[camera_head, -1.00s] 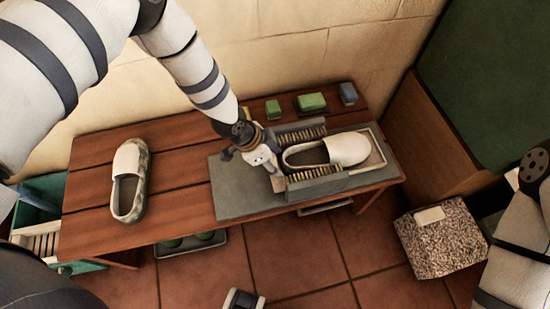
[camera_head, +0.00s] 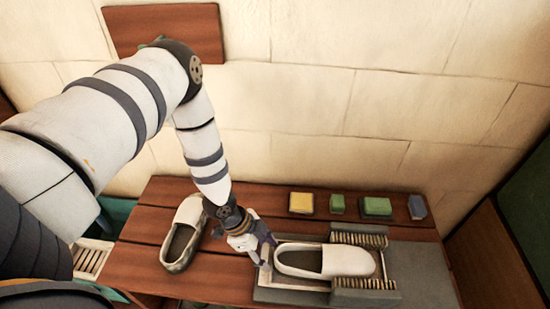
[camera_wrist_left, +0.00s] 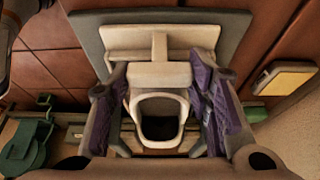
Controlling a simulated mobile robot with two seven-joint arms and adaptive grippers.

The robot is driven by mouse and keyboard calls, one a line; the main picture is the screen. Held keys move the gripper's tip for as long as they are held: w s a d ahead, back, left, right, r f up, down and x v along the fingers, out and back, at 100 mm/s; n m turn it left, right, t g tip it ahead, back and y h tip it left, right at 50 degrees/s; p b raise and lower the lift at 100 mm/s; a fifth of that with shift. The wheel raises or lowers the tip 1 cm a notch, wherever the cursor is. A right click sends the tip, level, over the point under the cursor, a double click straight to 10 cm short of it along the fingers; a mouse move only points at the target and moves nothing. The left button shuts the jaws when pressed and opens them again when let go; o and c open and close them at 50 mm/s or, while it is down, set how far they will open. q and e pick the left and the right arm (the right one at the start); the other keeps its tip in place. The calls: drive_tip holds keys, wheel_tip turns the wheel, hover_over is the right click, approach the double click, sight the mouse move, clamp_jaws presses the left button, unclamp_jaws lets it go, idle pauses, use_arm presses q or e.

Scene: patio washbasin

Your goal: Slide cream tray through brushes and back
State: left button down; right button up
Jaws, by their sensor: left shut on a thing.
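The cream tray (camera_head: 303,284) lies on the grey base board (camera_head: 425,286) and carries a white slip-on shoe (camera_head: 348,262). The shoe's toe end is between the far brush (camera_head: 358,237) and the near brush (camera_head: 364,284); its heel end is left of them. My left gripper (camera_head: 264,252) is at the tray's left end, shut on its cream handle, which shows in the left wrist view (camera_wrist_left: 160,74) between purple finger pads. The gripper hides part of the tray's left end. My right gripper is out of view.
A second shoe (camera_head: 184,236) stands left of my left gripper on the wooden bench (camera_head: 190,286). A yellow block (camera_head: 302,203), two green blocks and a blue block line the bench's back, near the wall. Bare board lies right of the brushes.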

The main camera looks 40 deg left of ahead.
use_arm(q)
drive_tip(key=shift+s+a, duration=0.15)
drive_tip(key=shift+a, duration=0.1)
drive_tip(key=c, duration=0.8)
unclamp_jaws()
drive_tip(key=shift+r, duration=0.2)
drive_tip(key=v, duration=1.1)
drive_tip(key=shift+r, duration=0.3)
drive_tip(key=shift+s+a, duration=0.1)
